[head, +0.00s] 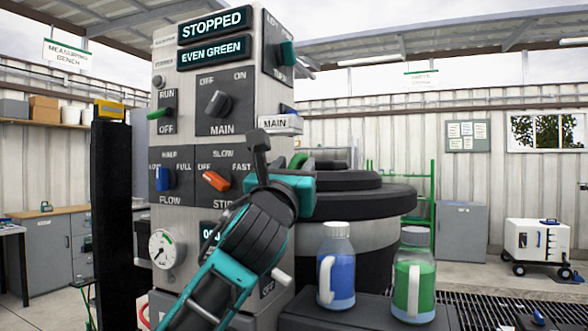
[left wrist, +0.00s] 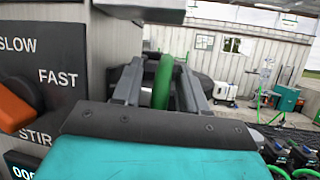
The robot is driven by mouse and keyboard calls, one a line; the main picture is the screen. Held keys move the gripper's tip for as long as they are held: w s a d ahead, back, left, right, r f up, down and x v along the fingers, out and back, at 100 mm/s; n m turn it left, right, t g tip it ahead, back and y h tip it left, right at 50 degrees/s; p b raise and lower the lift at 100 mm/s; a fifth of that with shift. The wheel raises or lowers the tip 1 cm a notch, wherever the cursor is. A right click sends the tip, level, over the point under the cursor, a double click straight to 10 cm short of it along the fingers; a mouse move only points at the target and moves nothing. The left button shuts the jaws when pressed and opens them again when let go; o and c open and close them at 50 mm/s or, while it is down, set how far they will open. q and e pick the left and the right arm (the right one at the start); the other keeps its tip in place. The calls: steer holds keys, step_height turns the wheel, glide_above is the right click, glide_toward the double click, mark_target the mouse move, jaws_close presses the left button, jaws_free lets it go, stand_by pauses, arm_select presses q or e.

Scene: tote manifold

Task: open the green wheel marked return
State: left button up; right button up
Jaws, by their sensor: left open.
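A green wheel (left wrist: 163,80) shows as a curved rim, edge-on, in the left wrist view. In the head view only a small green part of it (head: 298,160) shows behind my left gripper (head: 280,158). My left gripper (left wrist: 162,75) is open, with one dark finger on each side of the rim. I cannot tell whether either finger touches it. The wheel's hub and any return marking are hidden. My right gripper is not in view.
The grey control panel (head: 180,70) with knobs and a gauge (head: 166,248) stands close on the left. A white MAIN tag (head: 275,124) juts out above my gripper. A blue bottle (head: 336,270) and a green bottle (head: 413,280) stand on a dark ledge below right.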

arm_select(q)
jaws_close()
steer(key=shift+f, duration=0.1)
